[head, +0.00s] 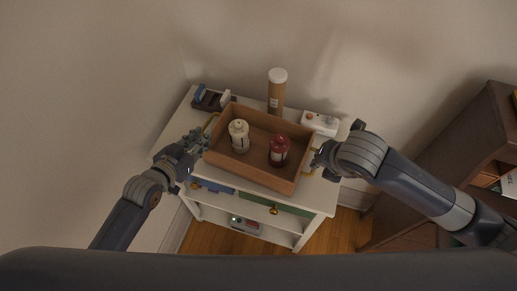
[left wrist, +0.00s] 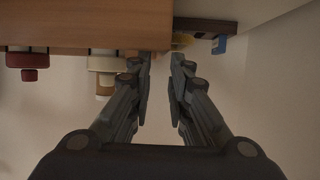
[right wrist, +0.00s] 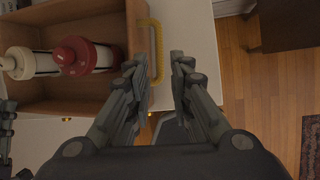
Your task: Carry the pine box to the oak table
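The pine box (head: 222,160) is an open brown tray on top of a white cabinet. A cream bottle (head: 239,136) and a dark red bottle (head: 278,150) stand in it. A yellow handle shows at its right end in the right wrist view (right wrist: 156,50). My left gripper (head: 204,139) is open at the box's left end; yellow shows just beyond its fingertips in the left wrist view (left wrist: 181,41). My right gripper (right wrist: 162,62) is open, with the handle in front of the gap between its fingers. No oak table can be made out.
The white cabinet (head: 318,196) also bears a tall brown cylinder (head: 277,92), a white device (head: 320,123) and a dark rack (head: 209,100). A brown shelf unit (head: 438,150) stands at the right. Wooden floor (head: 345,232) shows between them.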

